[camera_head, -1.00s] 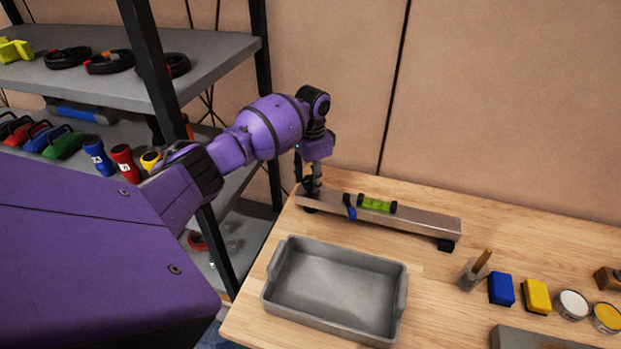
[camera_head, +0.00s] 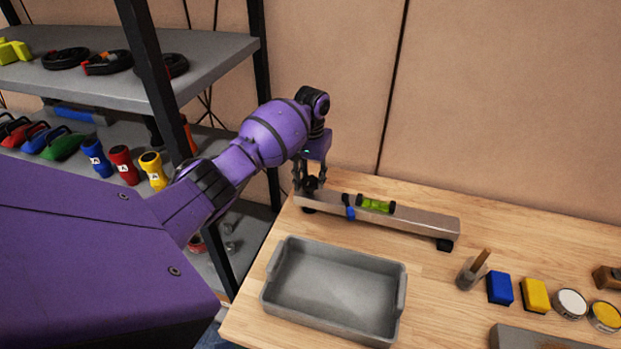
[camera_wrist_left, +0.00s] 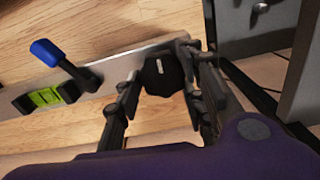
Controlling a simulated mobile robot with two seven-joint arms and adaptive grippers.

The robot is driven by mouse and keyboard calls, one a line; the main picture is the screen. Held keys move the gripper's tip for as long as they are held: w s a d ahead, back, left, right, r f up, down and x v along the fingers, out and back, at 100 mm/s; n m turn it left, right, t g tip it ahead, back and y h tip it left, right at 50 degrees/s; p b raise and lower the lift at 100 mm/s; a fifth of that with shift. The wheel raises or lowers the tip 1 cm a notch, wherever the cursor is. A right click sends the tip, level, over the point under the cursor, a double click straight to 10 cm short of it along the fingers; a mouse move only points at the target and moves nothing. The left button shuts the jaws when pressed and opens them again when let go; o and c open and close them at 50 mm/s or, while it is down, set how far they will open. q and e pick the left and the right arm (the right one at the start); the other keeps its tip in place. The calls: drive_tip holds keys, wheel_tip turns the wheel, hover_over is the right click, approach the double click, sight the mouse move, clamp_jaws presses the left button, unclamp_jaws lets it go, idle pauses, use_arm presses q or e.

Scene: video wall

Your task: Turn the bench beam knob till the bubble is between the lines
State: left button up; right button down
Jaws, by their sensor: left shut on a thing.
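The grey bench beam (camera_head: 420,222) lies on the wooden bench near the back wall. A green level vial (camera_head: 376,205) sits on it and shows in the left wrist view (camera_wrist_left: 45,97); its bubble is too small to read against the lines. A blue-handled lever (camera_head: 349,207) stands beside the vial. The black knob (camera_wrist_left: 165,75), with a white mark on top, is at the beam's left end. My left gripper (camera_head: 310,184) points down there, and in the left wrist view its fingers (camera_wrist_left: 160,95) are shut around the knob's sides. My right gripper is not in view.
A grey tray (camera_head: 283,314) stands in front of the beam. A brush holder (camera_head: 467,275), blue block (camera_head: 500,289), yellow block (camera_head: 535,295) and tins (camera_head: 570,302) are to the right. A shelf (camera_head: 215,72) with tools stands at the left.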

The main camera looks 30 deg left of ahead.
sight(313, 182)
use_arm(q)
drive_tip(key=shift+d, duration=0.3)
drive_tip(key=o, duration=1.1)
drive_tip(key=shift+w+r, duration=0.1)
drive_tip(key=shift+c, duration=0.2)
drive_tip(key=shift+r, duration=0.1)
drive_tip(key=shift+a+r, duration=0.1)
drive_tip(key=shift+r, duration=0.2)
wheel_tip(313, 182, up, 11)
drive_tip(key=shift+d+r, duration=0.15)
drive_tip(key=shift+d, duration=0.05)
